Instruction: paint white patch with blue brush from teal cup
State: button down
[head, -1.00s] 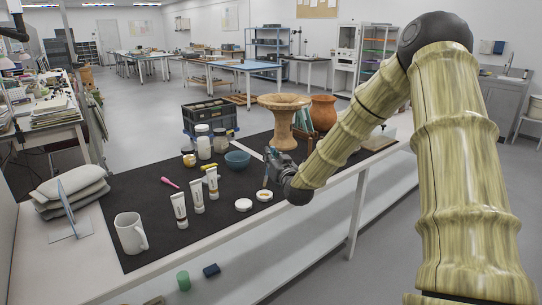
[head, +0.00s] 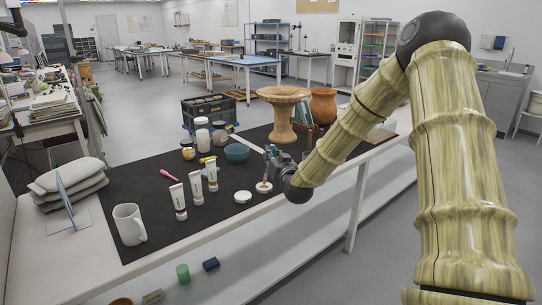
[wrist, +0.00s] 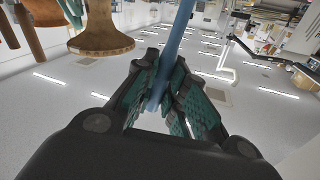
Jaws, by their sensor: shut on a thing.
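My gripper (head: 272,158) is above the dark mat, near its front edge. In the wrist view my gripper (wrist: 162,92) is shut on the blue brush (wrist: 176,45), whose shaft passes between the fingers and runs out of the top of the picture. The brush's bristle end does not show clearly. A teal bowl-like cup (head: 237,152) stands on the mat just left of and behind my gripper. I cannot make out a white patch. A tan flared vessel (head: 284,109) stands behind my gripper; it also shows upside down in the wrist view (wrist: 101,35).
The dark mat (head: 150,225) also holds a white mug (head: 129,225), upright tubes (head: 179,201), white lids (head: 243,197), jars (head: 202,133) and a pink tool (head: 169,175). A terracotta pot (head: 323,106) stands behind.

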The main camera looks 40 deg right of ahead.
jog(key=shift+f, duration=0.35)
dwell(0.6)
jog(key=shift+s+d, duration=0.15)
jog(key=shift+d, duration=0.15)
jog(key=shift+a, duration=0.2)
jog(key=shift+s+a, duration=0.1)
jog(key=shift+a, duration=0.4)
jog(key=shift+r, duration=0.1)
notch_tip(320, 180, up, 5)
jog(key=p, duration=0.3)
dwell(0.7)
jog(key=shift+s+f, duration=0.1)
jog(key=shift+f, duration=0.1)
